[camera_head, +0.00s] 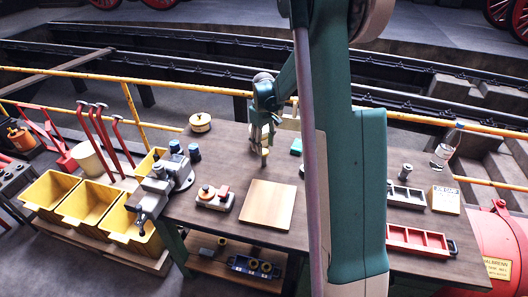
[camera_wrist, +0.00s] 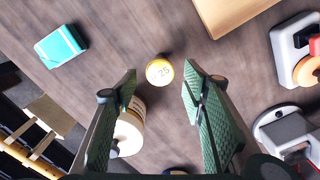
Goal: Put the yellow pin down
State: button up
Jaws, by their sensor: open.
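The yellow pin (camera_wrist: 159,72) shows in the wrist view as a small round yellow piece with a pale, numbered top face. It appears end-on, upright on the brown bench top. In the head view a small yellow piece (camera_head: 265,153) shows just under my gripper (camera_head: 263,136). My gripper is open in the wrist view (camera_wrist: 161,88), with one green finger on each side of the pin. Bench surface shows between the pin and both fingers, so they look apart from it. The pin's lower part is hidden beneath its top.
A wooden board (camera_head: 266,205) lies in front of the gripper. A teal box (camera_wrist: 60,46) is nearby. A vise (camera_head: 165,182) and a red-topped block (camera_head: 214,197) stand left. Red trays (camera_head: 418,240) lie right. Bare bench surrounds the pin.

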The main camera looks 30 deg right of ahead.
jog(key=shift+r, duration=1.5)
jog(key=shift+r, duration=0.1)
jog(key=shift+s+a+r, duration=0.1)
jog(key=shift+a+r, duration=0.05)
jog(key=shift+a, duration=0.05)
jog(key=s+a+r+m+t, duration=0.1)
jog(key=s+a+r+t, duration=0.2)
jog(key=s+a+r, duration=1.3)
jog(key=s+a+t, duration=0.1)
jog(key=s+a, duration=0.2)
jog(key=s, duration=0.3)
jog(key=s+a+r+t, duration=0.1)
jog(key=s+a, duration=0.2)
jog(key=s, duration=0.3)
jog(key=s+a+r+m+t, duration=0.1)
jog(key=s+a+t, duration=0.1)
jog(key=s, duration=0.4)
jog(key=shift+s+a, duration=0.4)
jog(key=shift+a, duration=0.3)
